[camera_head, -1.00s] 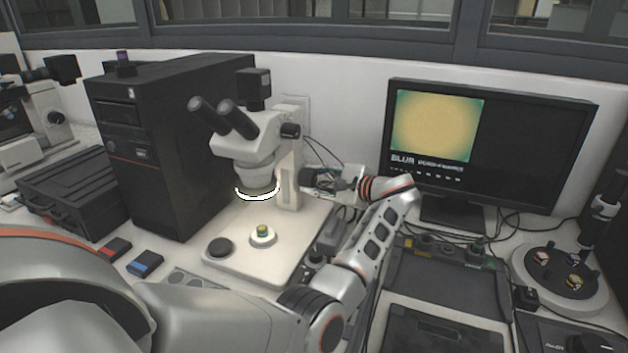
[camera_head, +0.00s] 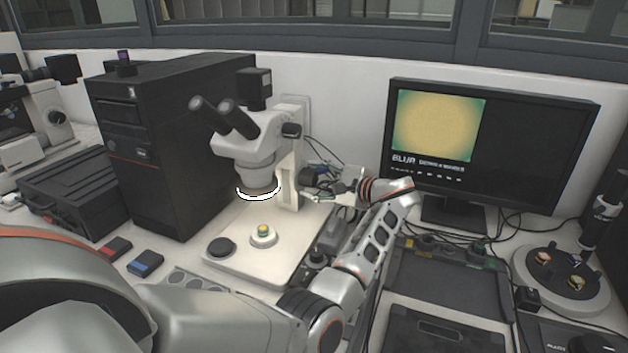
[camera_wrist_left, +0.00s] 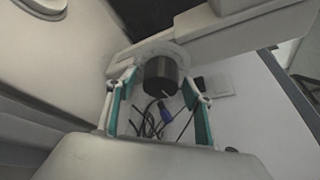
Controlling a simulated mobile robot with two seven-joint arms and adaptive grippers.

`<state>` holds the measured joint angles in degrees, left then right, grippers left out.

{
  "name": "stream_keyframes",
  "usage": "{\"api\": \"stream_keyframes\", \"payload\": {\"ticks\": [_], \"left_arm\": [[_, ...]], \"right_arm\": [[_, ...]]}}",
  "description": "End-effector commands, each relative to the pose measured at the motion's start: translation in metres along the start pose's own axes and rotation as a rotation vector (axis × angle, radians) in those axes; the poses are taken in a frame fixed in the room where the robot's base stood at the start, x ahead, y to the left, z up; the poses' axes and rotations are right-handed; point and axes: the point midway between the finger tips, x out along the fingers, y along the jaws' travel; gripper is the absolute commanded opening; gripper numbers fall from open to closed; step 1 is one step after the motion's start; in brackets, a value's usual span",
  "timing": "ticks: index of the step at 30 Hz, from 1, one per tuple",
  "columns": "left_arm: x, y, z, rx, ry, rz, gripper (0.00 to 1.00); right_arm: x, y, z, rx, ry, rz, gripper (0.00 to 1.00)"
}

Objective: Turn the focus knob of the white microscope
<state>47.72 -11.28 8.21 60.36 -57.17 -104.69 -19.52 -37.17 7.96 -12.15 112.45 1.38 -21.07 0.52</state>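The white microscope (camera_head: 288,155) stands on its pale base plate, with twin black eyepieces and a lit ring under its head. Its black focus knob (camera_head: 308,177) is on the right side of the column. My left gripper (camera_head: 326,186) is at that knob, reaching in from the right. In the left wrist view the knob (camera_wrist_left: 161,76) is a black cylinder between the fingertips of my left gripper (camera_wrist_left: 157,88). The teal-padded fingers are spread, with a visible gap to the knob. A small sample (camera_head: 263,231) sits under the lens. My right gripper is not in view.
A monitor (camera_head: 550,150) at the right shows a blurred yellow disc and the word BLUR. A black computer tower (camera_head: 185,140) stands left of the microscope. Cables (camera_wrist_left: 150,118) hang behind the knob. A round sample carousel (camera_head: 535,290) is at the right.

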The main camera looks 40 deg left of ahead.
Motion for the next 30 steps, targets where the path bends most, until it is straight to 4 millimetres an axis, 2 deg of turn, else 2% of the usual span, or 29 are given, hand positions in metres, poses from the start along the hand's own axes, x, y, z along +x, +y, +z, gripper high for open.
{"api": "stream_keyframes", "payload": {"ticks": [5, 13, 16, 18, 24, 30], "left_arm": [[-0.002, -0.007, 0.004, -0.002, 0.001, 0.000, 0.52], [-0.013, -0.046, 0.033, -0.009, -0.001, -0.004, 0.52], [-0.017, -0.063, 0.044, -0.014, 0.000, -0.008, 0.60], [-0.019, -0.071, 0.050, -0.015, 0.000, -0.009, 0.52], [-0.022, -0.080, 0.057, -0.005, -0.001, -0.003, 0.52], [-0.022, -0.081, 0.058, -0.002, 0.000, -0.001, 0.52]], "right_arm": [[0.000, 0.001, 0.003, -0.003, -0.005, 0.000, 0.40], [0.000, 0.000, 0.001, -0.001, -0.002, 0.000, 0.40], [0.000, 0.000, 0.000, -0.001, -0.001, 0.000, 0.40], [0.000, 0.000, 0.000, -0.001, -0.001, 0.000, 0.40], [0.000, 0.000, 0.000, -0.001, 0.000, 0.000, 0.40], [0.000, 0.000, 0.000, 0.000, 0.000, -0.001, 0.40]]}}
